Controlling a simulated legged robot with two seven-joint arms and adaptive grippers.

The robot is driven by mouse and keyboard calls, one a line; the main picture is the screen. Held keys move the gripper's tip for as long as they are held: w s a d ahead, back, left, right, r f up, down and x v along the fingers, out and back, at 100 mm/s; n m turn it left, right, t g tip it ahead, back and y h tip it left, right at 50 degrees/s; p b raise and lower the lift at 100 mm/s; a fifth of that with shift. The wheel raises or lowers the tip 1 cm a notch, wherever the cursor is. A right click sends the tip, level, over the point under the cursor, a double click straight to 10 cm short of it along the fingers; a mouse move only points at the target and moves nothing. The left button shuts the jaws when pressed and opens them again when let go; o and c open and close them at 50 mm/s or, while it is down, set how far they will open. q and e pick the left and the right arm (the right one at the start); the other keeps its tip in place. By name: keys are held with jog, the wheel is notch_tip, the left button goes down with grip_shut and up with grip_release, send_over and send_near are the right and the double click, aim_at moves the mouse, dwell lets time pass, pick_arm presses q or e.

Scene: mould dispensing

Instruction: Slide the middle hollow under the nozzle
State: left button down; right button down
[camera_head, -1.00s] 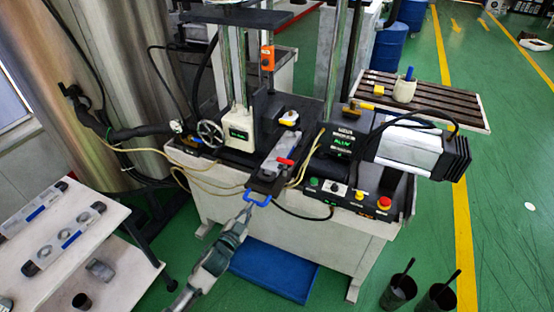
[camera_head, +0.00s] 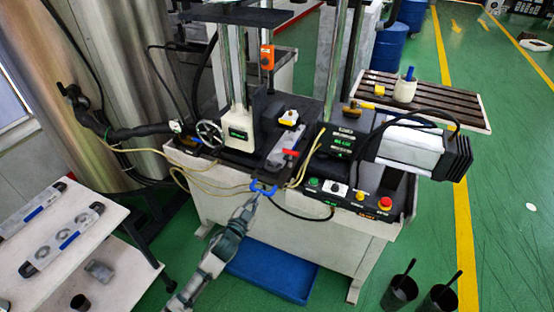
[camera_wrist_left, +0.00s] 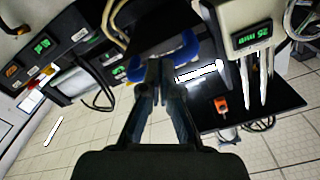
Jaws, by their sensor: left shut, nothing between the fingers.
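The grey mould (camera_head: 279,163) lies in the dark track of the machine, with its blue handle (camera_head: 263,188) at the near end. Its hollows are too small or hidden to tell apart. A white and yellow head (camera_head: 289,118), perhaps the nozzle, stands over the track's far part. My left gripper (camera_head: 252,202) is shut and empty, at the near side of the handle and seemingly against it. In the left wrist view my fingertips (camera_wrist_left: 160,68) meet between the two visible blue parts of the handle (camera_wrist_left: 183,49). My right gripper is out of view.
A red lever (camera_head: 291,152) sits beside the track. The control panel (camera_head: 340,190) with its buttons is at the right, and a handwheel (camera_head: 209,132) at the left. Thin hoses run on both sides of the track. Other moulds lie on the white table (camera_head: 120,225).

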pick_arm(q)
jog(key=shift+x, duration=0.8)
dwell(0.6)
jog(key=p+v, duration=0.4)
jog(key=v, duration=0.3)
dwell(0.5)
